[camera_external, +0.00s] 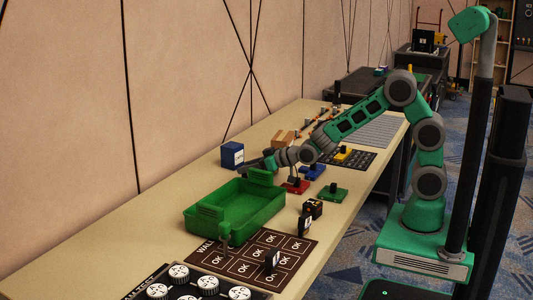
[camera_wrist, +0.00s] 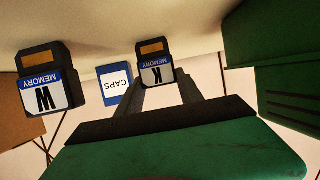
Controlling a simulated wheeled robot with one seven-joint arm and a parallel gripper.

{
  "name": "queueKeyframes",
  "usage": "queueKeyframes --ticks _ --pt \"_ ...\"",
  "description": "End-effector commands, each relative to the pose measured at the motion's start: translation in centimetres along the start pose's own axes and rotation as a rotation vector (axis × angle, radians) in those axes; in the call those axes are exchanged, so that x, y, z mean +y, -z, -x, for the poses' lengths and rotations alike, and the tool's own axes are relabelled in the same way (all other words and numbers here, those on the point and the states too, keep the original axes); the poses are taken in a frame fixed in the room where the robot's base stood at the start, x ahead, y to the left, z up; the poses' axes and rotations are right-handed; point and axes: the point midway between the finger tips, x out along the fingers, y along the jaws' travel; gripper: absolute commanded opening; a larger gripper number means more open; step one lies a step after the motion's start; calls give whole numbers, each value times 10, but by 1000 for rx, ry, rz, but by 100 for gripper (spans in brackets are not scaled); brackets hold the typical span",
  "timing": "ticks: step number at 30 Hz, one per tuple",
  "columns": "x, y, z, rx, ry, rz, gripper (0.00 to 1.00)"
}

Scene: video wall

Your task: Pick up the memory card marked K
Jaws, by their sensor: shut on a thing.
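In the wrist view, the memory card marked K (camera_wrist: 157,65) is dark with a blue and white label and a gold-coloured patch. It sits at the tips of my gripper (camera_wrist: 163,88), which is shut on it. A second memory card (camera_wrist: 48,85) is at the left, apart from my gripper; its letter shows as a W shape, with the view upside down. In the external view, my gripper (camera_external: 247,169) is low over the table behind the green bin, near the blue box. The K card cannot be made out there.
The green bin (camera_external: 190,222) stands just in front of my gripper. The blue box (camera_external: 232,155) is behind it, marked CAPS in the wrist view (camera_wrist: 115,85). Red (camera_external: 295,187), blue (camera_external: 312,172) and green (camera_external: 333,194) bases stand to the right. A brown OK board (camera_external: 255,255) lies in front.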

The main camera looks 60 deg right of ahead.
Motion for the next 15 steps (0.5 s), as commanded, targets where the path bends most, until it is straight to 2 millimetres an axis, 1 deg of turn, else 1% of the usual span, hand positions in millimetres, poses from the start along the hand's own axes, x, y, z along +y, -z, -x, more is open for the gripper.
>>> queueKeyframes --ticks 1,5,11,15 --pt "0 0 0 0 0 0 14" --pt "0 0 0 0 0 0 4" --pt "0 0 0 0 0 0 4" --pt "0 7 2 2 0 0 4"
